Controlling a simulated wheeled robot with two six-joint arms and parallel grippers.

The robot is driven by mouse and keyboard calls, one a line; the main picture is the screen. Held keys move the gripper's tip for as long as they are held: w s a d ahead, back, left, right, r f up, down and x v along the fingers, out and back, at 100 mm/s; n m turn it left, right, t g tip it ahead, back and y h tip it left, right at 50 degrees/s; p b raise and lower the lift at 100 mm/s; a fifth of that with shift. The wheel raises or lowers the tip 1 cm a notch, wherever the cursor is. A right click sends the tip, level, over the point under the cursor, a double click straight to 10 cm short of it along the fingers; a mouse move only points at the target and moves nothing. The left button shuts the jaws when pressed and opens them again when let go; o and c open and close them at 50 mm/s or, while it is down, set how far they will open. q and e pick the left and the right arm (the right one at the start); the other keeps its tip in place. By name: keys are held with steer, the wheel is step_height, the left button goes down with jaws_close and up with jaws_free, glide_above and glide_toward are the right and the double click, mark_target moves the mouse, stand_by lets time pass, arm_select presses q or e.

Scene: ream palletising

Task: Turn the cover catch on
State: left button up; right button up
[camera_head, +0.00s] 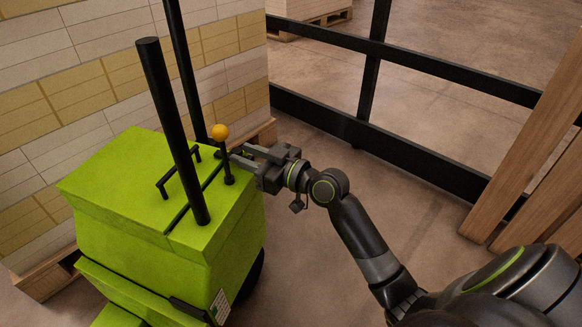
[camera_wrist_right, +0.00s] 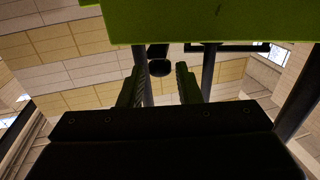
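The green machine cover (camera_head: 130,180) stands at the left in the head view, and its underside or edge crosses the top of the right wrist view (camera_wrist_right: 220,22). A black lever with an orange ball knob (camera_head: 220,131) rises at its right edge. My right gripper (camera_head: 234,157) is level beside this lever, its fingers pointing left at it. In the right wrist view its fingers (camera_wrist_right: 160,84) are apart, with a short dark piece (camera_wrist_right: 159,60) beyond the gap. I cannot tell whether that piece is the catch, nor whether the fingers touch it. My left gripper is out of view.
A black post (camera_head: 172,130) and a black handle (camera_head: 176,172) stand on the cover. Stacked reams (camera_head: 60,85) on a pallet rise behind. A black rail fence (camera_head: 420,150) runs behind my right arm, and wooden boards (camera_head: 520,135) lean at the right.

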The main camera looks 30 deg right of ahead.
steer(key=p+v, duration=0.1)
steer(key=v, duration=1.3)
steer(key=shift+s, duration=0.15)
